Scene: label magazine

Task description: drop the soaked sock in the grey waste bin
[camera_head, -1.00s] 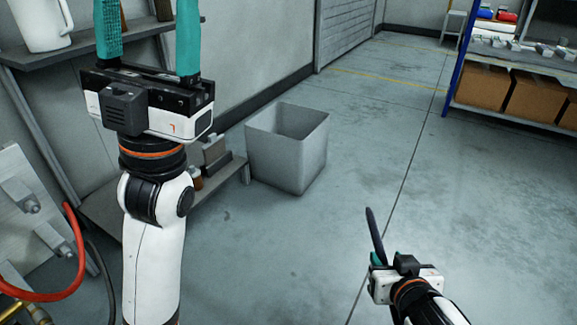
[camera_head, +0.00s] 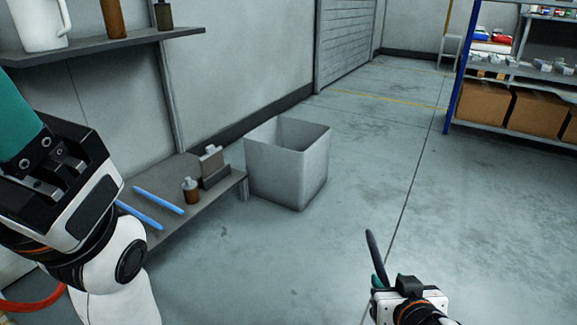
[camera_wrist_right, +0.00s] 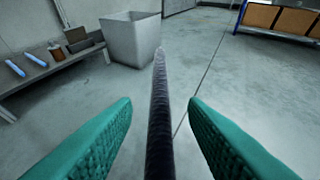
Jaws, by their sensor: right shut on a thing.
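The soaked sock (camera_head: 376,255) is a long, thin, dark strip standing up from my right gripper (camera_head: 380,283). In the right wrist view the sock (camera_wrist_right: 160,115) runs between the two teal fingers of the right gripper (camera_wrist_right: 160,101), which is shut on it. The grey waste bin (camera_head: 286,172) stands on the floor, open at the top, ahead and to the left of the right gripper. It also shows in the right wrist view (camera_wrist_right: 132,42); sock and bin are apart. My left gripper (camera_head: 22,125) is at the left edge, its fingertips cut off.
A low shelf (camera_head: 222,183) left of the bin holds blue sticks (camera_head: 158,200), a brown bottle (camera_head: 191,191) and a small stand. An upper shelf (camera_head: 120,45) holds a white jug (camera_head: 38,22). A rack with cardboard boxes (camera_head: 537,110) stands far right. The floor between is clear.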

